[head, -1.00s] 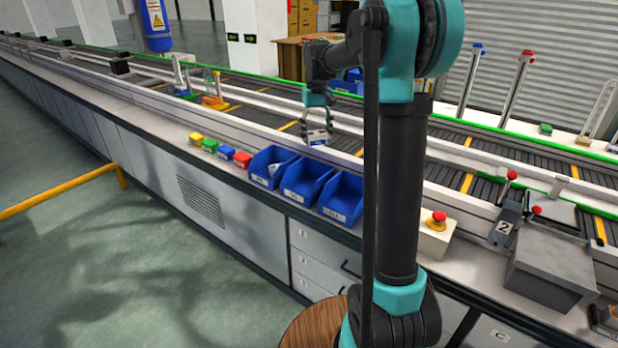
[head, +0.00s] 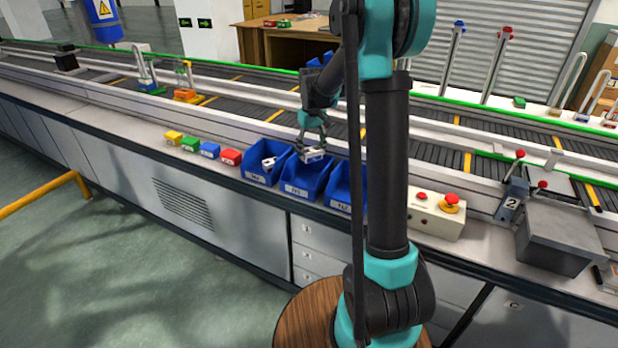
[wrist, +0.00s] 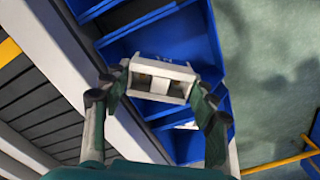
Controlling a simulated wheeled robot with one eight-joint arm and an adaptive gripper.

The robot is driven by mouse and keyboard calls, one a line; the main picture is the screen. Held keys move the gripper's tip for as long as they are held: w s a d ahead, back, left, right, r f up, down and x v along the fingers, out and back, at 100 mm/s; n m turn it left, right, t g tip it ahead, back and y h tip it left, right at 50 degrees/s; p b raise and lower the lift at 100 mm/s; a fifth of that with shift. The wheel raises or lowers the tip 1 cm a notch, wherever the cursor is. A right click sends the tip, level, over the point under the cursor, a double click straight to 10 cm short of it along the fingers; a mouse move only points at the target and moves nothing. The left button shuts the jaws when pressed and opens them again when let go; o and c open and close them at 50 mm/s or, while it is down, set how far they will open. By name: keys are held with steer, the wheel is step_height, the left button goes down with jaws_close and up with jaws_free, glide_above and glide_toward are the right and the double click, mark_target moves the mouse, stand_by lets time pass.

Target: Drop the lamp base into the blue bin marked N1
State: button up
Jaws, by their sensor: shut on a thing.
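My gripper (head: 312,142) is shut on a small white-grey part, the lamp base (head: 313,155). The wrist view shows the lamp base (wrist: 160,80) between the two fingers, with two openings in its face. My gripper holds it above the middle blue bin (head: 299,190). Three blue bins stand in a row on the bench. The left blue bin (head: 257,181) has a white-grey piece (head: 268,162) inside. The right blue bin (head: 339,203) is partly hidden behind my arm. The bins have white front labels, too small to read for certain.
Yellow (head: 173,137), green (head: 190,144), blue (head: 210,150) and red (head: 231,157) blocks sit left of the bins. A control box (head: 435,217) with red buttons stands right of them. The conveyor (head: 235,108) runs behind. A yellow rail (head: 40,195) is at the left.

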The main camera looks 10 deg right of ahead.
steer(key=shift+f, duration=0.9)
steer(key=o, duration=1.2)
steer(key=shift+r, duration=0.1)
step_height(320, 180, up, 12)
steer(key=shift+f, duration=0.1)
steer(key=s+d+f+m+t, duration=0.1)
steer(key=s+f, duration=0.4)
steer(key=s, duration=0.5)
steer(key=s+d+f+m+t, duration=0.1)
steer(key=s+f, duration=0.4)
steer(key=s, duration=0.5)
steer(key=s+d+f+m+t, duration=0.1)
steer(key=s+f, duration=0.4)
steer(key=s, duration=0.5)
steer(key=shift+s+d+f+m+t, duration=0.2)
steer(key=shift+d+f+m+t, duration=0.15)
steer(key=shift+d+t, duration=0.25)
